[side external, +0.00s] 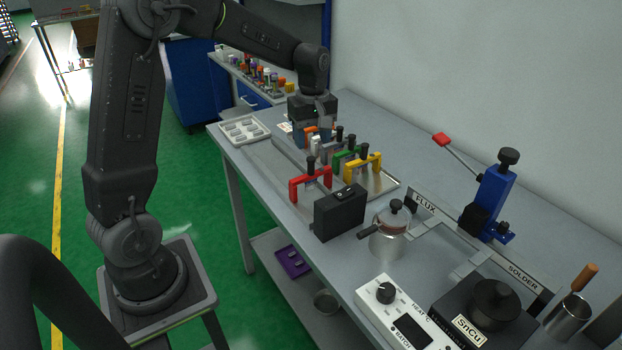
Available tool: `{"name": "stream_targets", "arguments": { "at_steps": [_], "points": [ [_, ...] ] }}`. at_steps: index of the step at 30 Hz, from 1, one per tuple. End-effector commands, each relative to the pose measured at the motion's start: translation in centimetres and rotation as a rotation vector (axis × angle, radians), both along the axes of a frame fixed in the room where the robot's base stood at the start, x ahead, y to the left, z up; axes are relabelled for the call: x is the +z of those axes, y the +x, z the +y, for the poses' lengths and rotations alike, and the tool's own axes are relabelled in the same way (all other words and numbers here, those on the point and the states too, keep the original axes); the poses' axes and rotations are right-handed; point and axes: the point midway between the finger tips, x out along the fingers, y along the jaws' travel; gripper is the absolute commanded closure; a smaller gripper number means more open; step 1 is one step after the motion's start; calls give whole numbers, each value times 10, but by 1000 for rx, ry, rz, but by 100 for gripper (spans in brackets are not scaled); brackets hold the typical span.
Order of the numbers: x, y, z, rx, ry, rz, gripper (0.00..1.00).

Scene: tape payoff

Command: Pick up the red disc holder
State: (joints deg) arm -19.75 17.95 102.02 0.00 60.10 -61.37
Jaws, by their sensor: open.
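The red disc holder (293,190) is a red bracket frame with a black upright knob at its top. It stands upright at the near end of a metal tray (384,184) on the grey bench, just behind a black box. My gripper (313,136) is at the far end of the tray, over or close to the orange holder (310,129) and well apart from the red one. It is open. Its fingertips are small and partly hidden, so I cannot tell whether they touch the orange holder.
Green (338,158), yellow (376,163) and white (316,146) holders stand close together on the tray. The black box (340,212) and a metal pot (387,240) stand in front. A white tray (244,130) lies at the far left bench corner. A blue press (492,200) stands right.

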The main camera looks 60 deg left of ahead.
Motion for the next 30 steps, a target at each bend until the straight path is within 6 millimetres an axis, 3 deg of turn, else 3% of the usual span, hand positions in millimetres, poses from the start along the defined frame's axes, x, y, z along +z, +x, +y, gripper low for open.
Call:
{"name": "stream_targets", "arguments": {
  "at_steps": [3,10,18,27,30],
  "points": [
    [-16,0,0,-1,-1,2,46],
    [-32,-1,0,-2,-1,1,46],
    [-70,-4,0,-2,-1,2,46],
    [-75,-3,0,-2,0,-1,46],
    [-75,-3,0,-2,0,-1,54]
  ]
}}
